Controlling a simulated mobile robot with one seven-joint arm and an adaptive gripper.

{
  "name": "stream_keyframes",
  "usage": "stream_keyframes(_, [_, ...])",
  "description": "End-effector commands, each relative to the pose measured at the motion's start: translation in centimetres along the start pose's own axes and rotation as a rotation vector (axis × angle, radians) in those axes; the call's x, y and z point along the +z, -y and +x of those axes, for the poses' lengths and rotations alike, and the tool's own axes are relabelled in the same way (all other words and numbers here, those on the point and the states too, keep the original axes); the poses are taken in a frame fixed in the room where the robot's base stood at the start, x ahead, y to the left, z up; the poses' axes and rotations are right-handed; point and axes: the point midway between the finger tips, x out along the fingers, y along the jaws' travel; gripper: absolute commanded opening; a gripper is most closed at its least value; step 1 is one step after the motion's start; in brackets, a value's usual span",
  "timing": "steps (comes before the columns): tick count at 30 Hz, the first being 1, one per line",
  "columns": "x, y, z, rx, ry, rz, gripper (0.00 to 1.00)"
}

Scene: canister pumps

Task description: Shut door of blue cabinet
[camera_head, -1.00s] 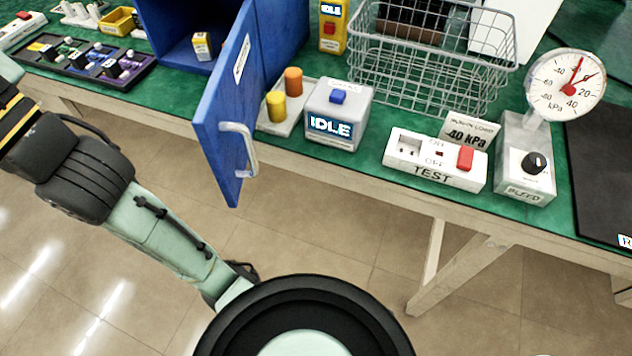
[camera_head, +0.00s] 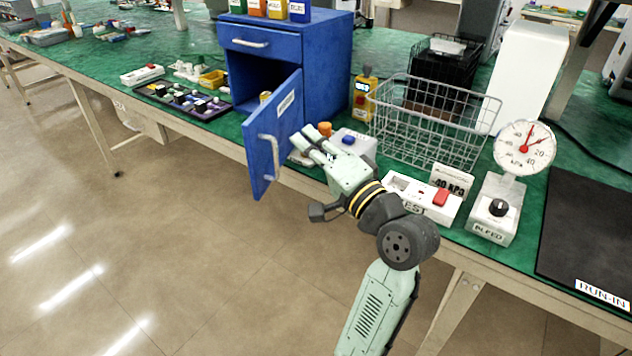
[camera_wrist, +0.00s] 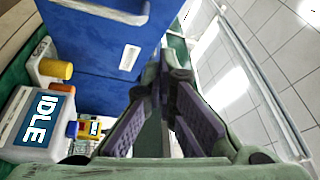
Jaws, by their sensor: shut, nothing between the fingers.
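The blue cabinet (camera_head: 327,61) stands on the green bench with its door (camera_head: 274,136) swung well open toward the aisle. The door bears a pale handle (camera_head: 269,157) near its free edge and a white label. My gripper (camera_head: 304,140) is shut and empty, just right of the door's outer face; contact cannot be told. In the wrist view the shut fingers (camera_wrist: 160,85) point past the blue door (camera_wrist: 85,50), with its handle (camera_wrist: 105,10) and label on the left side.
Beside the gripper are the IDLE box (camera_wrist: 34,118) and orange and yellow cylinders. A wire basket (camera_head: 435,125), the TEST strip (camera_head: 422,196) and a gauge (camera_head: 524,148) stand to the right. Bottles (camera_head: 277,9) stand on the cabinet. The floor left of the door is clear.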

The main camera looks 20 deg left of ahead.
Motion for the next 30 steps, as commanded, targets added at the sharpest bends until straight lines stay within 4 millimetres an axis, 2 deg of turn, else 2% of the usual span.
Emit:
stream_keyframes(1, [-0.9,-2.0,-2.3,0.053,0.014,0.088,0.0])
stream_keyframes(3, [-1.4,-4.1,-5.1,0.109,0.038,0.195,0.0])
stream_keyframes(6, [-1.4,-5.7,-7.7,0.154,0.061,0.29,0.0])
stream_keyframes(9, [-1.2,-6.3,-8.6,0.172,0.073,0.327,0.0])
stream_keyframes(14, [-1.0,-6.5,-6.9,0.172,0.079,0.331,0.0])
stream_keyframes(26, [-0.1,-7.6,1.4,0.171,0.079,0.329,0.0])
stream_keyframes(30, [1.6,-7.4,2.7,0.174,0.078,0.325,0.0])
